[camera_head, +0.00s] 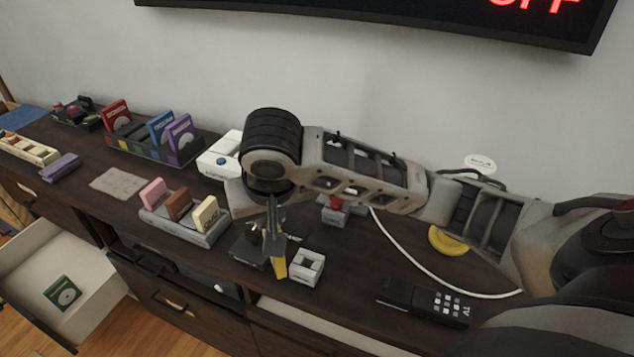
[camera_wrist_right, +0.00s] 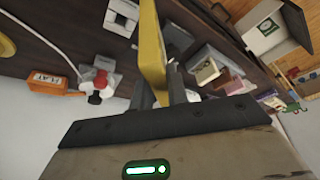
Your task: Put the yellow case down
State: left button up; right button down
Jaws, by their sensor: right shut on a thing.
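The yellow case (camera_head: 280,269) is a thin flat piece held on edge, pointing down, above or at the front part of the dark cabinet top. It also shows close up in the right wrist view (camera_wrist_right: 152,55). My right gripper (camera_head: 274,247) is shut on the yellow case, with the fingers on either side of it in the right wrist view (camera_wrist_right: 161,97). I cannot tell whether the case's lower edge touches the surface. My left gripper is not in view.
A white block (camera_head: 306,267) and a dark box (camera_head: 247,252) flank the case closely. A grey rack (camera_head: 195,233) with pink, brown and cream cases stands to the left. A remote (camera_head: 425,302) and white cable lie right. An open drawer (camera_head: 95,309) holds a green case.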

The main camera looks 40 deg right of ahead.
jog(key=w+r+m, duration=0.1)
jog(key=w+r+m+h+p, duration=0.1)
jog(key=r, duration=0.1)
jog(key=w+d+r+m+p, duration=0.1)
jog(key=w+r+m, duration=0.1)
jog(key=shift+h, duration=0.3)
jog(key=w+d+f, duration=0.2)
jog(key=d+f, duration=0.4)
jog(key=w+d+f, duration=0.2)
jog(key=d+f, duration=0.4)
jog(key=shift+w+d+f+b, duration=0.35)
jog(key=shift+w+d+b, duration=0.05)
jog(key=shift+f, duration=0.2)
jog(key=c, duration=1.4)
grip_release()
jog(key=shift+o, duration=0.2)
jog(key=shift+r, duration=0.2)
